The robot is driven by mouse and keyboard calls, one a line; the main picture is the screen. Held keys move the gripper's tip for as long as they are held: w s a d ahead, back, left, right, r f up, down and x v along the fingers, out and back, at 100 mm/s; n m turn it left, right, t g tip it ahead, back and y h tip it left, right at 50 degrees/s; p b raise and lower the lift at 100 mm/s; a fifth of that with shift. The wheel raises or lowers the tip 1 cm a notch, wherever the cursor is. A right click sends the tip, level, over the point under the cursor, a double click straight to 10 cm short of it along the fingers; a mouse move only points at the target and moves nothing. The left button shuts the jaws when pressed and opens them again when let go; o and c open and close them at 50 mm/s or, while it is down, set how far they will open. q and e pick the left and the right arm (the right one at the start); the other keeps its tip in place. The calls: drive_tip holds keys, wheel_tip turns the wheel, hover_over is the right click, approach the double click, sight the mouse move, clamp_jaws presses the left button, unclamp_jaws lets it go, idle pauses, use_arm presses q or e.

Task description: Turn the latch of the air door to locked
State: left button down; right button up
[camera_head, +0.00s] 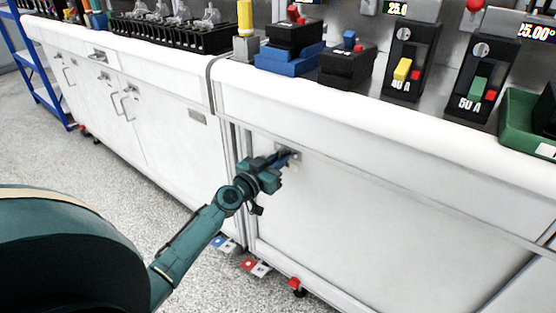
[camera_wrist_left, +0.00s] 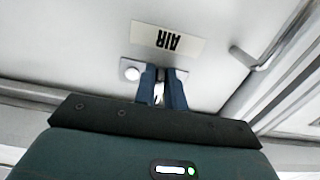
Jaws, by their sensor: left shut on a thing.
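The air door (camera_head: 340,205) is a white cabinet panel under the bench top, and it fills much of the left wrist view (camera_wrist_left: 85,60). Its AIR label (camera_wrist_left: 168,41) appears upside down there. The latch (camera_wrist_left: 158,91) is a small metal piece on a plate just beside the label. My left gripper (camera_head: 287,157) reaches the door's upper left. Its blue fingers (camera_wrist_left: 163,90) are shut on the latch and hide most of it, so its exact angle is hard to tell. My right gripper is not in view.
Breakers marked 40 A (camera_head: 404,70) and 50 A (camera_head: 480,85) stand on the bench top, with black blocks (camera_head: 350,65) and a green tray (camera_head: 520,122). More white cabinet doors (camera_head: 150,120) are at left. Red and blue pedals (camera_head: 256,266) sit near the floor.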

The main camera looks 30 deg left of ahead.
use_arm(q)
drive_tip(key=shift+n, duration=0.3)
drive_tip(key=n, duration=0.4)
drive_tip(key=shift+d+r+n, duration=0.1)
drive_tip(key=shift+d+n, duration=0.2)
drive_tip(key=shift+n, duration=0.1)
drive_tip(key=n, duration=0.7)
drive_tip(key=shift+d+r+p, duration=0.3)
drive_tip(key=shift+r+p, duration=0.05)
drive_tip(key=n, duration=0.2)
drive_tip(key=shift+r+n, duration=0.1)
drive_tip(key=shift+n, duration=0.3)
drive_tip(key=shift+r+n+p, duration=0.1)
drive_tip(key=shift+n+p, duration=0.35)
drive_tip(key=shift+n, duration=0.75)
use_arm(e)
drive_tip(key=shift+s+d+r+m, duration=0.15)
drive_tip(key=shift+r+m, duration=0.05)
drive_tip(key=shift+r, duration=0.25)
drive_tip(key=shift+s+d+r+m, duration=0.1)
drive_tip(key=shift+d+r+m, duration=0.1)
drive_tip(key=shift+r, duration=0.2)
use_arm(q)
drive_tip(key=shift+n, duration=0.3)
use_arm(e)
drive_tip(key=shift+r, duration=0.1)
